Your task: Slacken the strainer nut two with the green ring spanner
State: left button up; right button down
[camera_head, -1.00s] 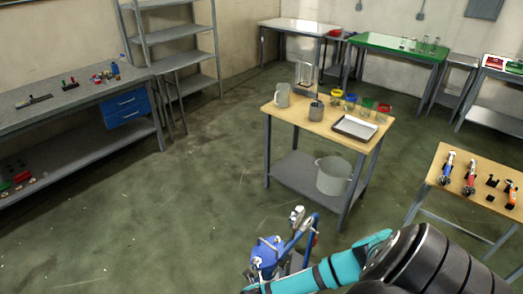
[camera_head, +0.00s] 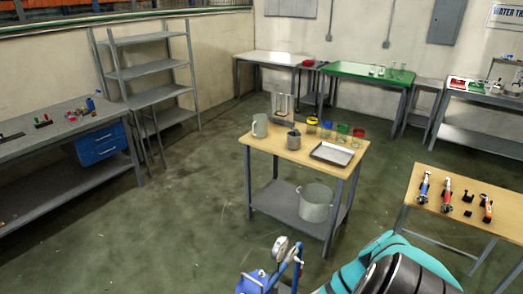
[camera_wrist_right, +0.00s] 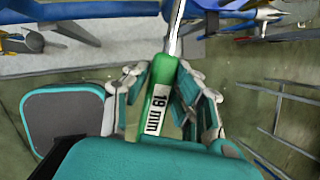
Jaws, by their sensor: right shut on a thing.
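In the right wrist view my right gripper (camera_wrist_right: 168,95) is shut on the green ring spanner (camera_wrist_right: 163,76). The spanner's green handle carries a white label reading 19 mm, and its metal shank runs up out of the top of that view, so its ring end is hidden. In the head view a blue apparatus with a gauge (camera_head: 281,248) stands at the bottom, beside my teal and black right arm. I cannot make out strainer nut two in either view. My left gripper is not in view.
A wooden table (camera_head: 277,150) with a mug, coloured beakers and a tray (camera_head: 332,153) stands ahead. Another wooden table (camera_head: 425,205) with tools is at the right. A grey bench (camera_head: 40,140) stands at the left.

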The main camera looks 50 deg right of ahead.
jog(key=d+n, duration=0.2)
jog(key=shift+s+d+t+y, duration=0.15)
jog(key=shift+d+t+y, duration=0.15)
jog(key=shift+d+y, duration=0.1)
dwell(0.3)
jog(key=d+n+y, duration=0.1)
jog(key=d+n, duration=0.1)
jog(key=d, duration=0.1)
jog(key=shift+n, duration=0.3)
jog(key=shift+a, duration=0.3)
jog(key=shift+r, duration=0.1)
